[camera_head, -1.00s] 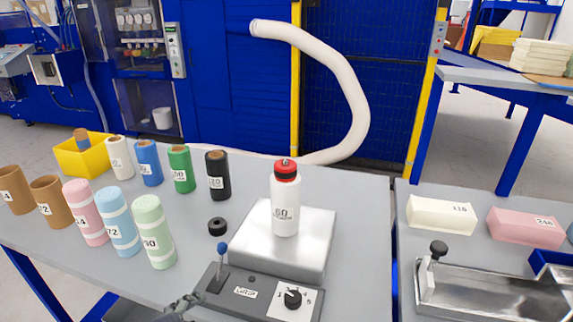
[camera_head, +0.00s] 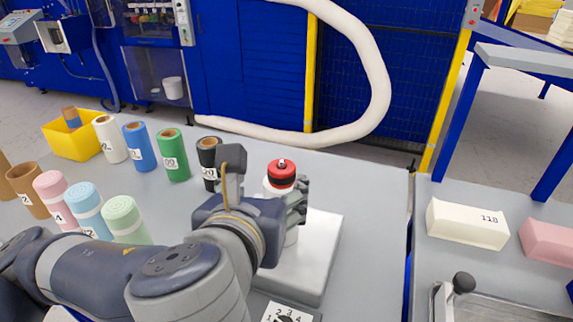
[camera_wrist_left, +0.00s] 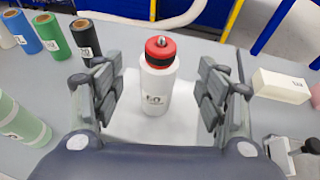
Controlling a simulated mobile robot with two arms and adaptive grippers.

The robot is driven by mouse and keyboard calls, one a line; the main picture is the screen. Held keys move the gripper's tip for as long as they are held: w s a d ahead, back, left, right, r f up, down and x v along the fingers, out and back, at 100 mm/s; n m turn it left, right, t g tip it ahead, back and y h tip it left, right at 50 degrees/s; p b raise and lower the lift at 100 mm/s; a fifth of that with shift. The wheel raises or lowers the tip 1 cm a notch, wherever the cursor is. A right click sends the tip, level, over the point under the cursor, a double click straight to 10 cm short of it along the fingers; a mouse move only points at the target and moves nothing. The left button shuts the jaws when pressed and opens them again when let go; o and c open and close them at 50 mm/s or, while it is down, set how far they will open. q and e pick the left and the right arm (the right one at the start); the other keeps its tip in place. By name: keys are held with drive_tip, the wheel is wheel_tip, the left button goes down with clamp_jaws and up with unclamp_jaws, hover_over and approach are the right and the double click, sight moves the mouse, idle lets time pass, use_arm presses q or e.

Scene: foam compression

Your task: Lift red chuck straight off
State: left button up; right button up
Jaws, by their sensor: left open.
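The red chuck (camera_head: 282,174) sits as a cap on top of the white cylinder (camera_wrist_left: 157,90) marked 60, which stands upright on a pale metal plate (camera_head: 322,245). In the left wrist view the red chuck (camera_wrist_left: 160,48) has a small metal knob on top. My left gripper (camera_head: 272,190) is open, with its fingers on either side of the white cylinder, below the chuck. In the left wrist view gaps show between the cylinder and both fingers (camera_wrist_left: 158,92). In the head view my gripper hides much of the cylinder. My right gripper is not in view.
Black (camera_head: 209,158), green (camera_head: 174,155), blue (camera_head: 142,147) and white (camera_head: 109,139) rolls stand at the back left, by a yellow bin (camera_head: 72,140). Foam rolls (camera_head: 124,220) stand nearer. A control box dial panel (camera_head: 285,312) lies in front. A white block (camera_head: 467,223) is on the right table.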

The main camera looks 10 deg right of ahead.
sight(281, 168)
use_arm(q)
drive_tip(key=x, duration=0.5)
drive_tip(key=shift+w, duration=0.1)
drive_tip(key=x, duration=0.1)
drive_tip(key=p+x, duration=0.1)
drive_tip(key=x, duration=0.2)
drive_tip(key=shift+w+d+r+p, duration=0.2)
drive_tip(key=shift+r+p, duration=0.1)
drive_tip(key=shift+p, duration=0.1)
drive_tip(key=shift+w+d+f, duration=0.2)
drive_tip(key=shift+w+f, duration=0.05)
drive_tip(key=shift+w, duration=0.15)
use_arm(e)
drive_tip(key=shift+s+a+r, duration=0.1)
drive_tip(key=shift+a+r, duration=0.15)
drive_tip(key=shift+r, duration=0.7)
use_arm(q)
drive_tip(key=c, duration=1.2)
drive_tip(key=shift+o, duration=0.2)
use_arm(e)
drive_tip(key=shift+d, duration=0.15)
